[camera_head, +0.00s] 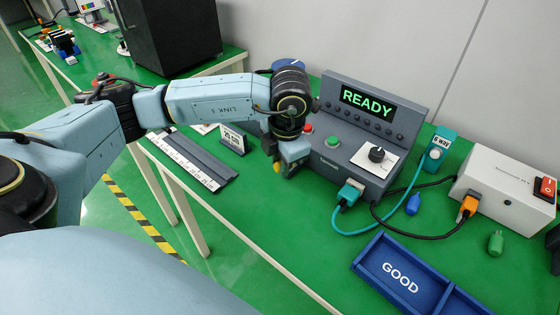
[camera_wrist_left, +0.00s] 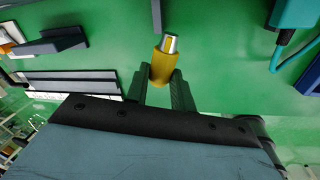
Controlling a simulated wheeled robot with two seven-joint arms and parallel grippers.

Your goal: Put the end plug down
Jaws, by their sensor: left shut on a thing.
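My left gripper (camera_head: 281,170) hangs over the green table, in front of the grey console. It is shut on a yellow end plug with a silver metal tip. In the left wrist view the end plug (camera_wrist_left: 164,62) sits between the two dark fingers, its metal tip pointing away from the gripper. In the head view only a bit of yellow shows at the fingers. I cannot tell whether the plug touches the table. My right gripper is not in view.
The grey console (camera_head: 345,172) reads READY. A blue tray (camera_head: 372,262) marked GOOD lies at the front right. A blue plug (camera_head: 413,203) and a green plug (camera_head: 495,242) stand near cables and a white power box (camera_head: 490,190). A ruler strip (camera_head: 185,160) lies left.

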